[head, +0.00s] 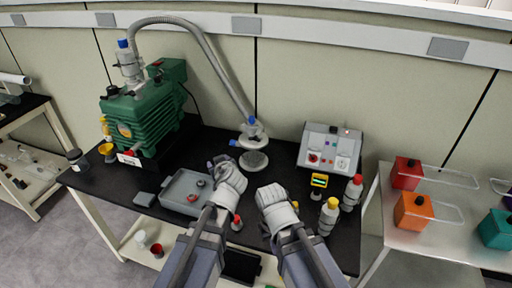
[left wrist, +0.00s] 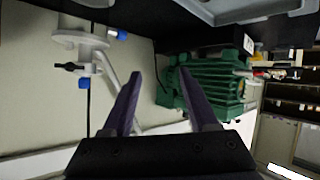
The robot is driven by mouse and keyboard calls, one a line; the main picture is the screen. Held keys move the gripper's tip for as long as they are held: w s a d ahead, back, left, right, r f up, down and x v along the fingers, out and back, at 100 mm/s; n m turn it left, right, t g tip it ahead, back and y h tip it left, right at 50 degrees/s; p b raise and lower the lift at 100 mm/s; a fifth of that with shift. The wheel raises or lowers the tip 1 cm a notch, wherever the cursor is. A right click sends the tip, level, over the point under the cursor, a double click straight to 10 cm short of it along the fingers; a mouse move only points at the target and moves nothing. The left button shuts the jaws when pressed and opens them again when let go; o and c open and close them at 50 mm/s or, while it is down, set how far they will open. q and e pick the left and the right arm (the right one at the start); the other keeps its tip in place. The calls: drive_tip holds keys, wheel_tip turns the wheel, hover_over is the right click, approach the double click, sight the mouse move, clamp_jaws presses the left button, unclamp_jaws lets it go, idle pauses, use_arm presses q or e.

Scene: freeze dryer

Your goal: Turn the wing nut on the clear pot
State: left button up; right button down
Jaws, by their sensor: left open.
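The pale fitting I take for the clear pot (head: 253,142) stands at the back middle of the black table, with a blue knob and the grey hose joined at its top. It also shows sideways in the left wrist view (left wrist: 82,44), with blue ends and a small dark lever-like part (left wrist: 70,67) that may be the wing nut. My left gripper (head: 219,162) is in front and to the left of the pot, apart from it. In the left wrist view its fingers (left wrist: 158,75) are spread and empty. My right gripper (head: 268,189) is right of the left one; its fingers are hidden.
A green pump (head: 150,118) stands at the left, its grey hose (head: 207,50) arching to the pot. A grey tray (head: 170,190) lies by my left gripper. A control box (head: 331,148) and bottles (head: 328,216) stand at the right.

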use_arm(q)
drive_tip(key=w+d+t+h+b, duration=0.4)
drive_tip(key=w+t+b, duration=0.1)
drive_tip(key=w+b, duration=0.15)
drive_tip(key=h+b, duration=0.3)
drive_tip(key=h, duration=0.3)
approach(256, 136)
drive_tip(key=w+f, duration=0.1)
drive_tip(key=w, duration=0.1)
drive_tip(key=shift+m, duration=0.4)
drive_tip(key=shift+d+x, duration=0.15)
drive_tip(key=shift+x, duration=1.9)
drive_tip(key=shift+d+x, duration=0.15)
drive_tip(key=shift+x, duration=1.85)
drive_tip(key=shift+s, duration=0.15)
use_arm(e)
wheel_tip(256, 136, down, 12)
drive_tip(key=shift+r, duration=0.25)
use_arm(q)
clamp_jaws()
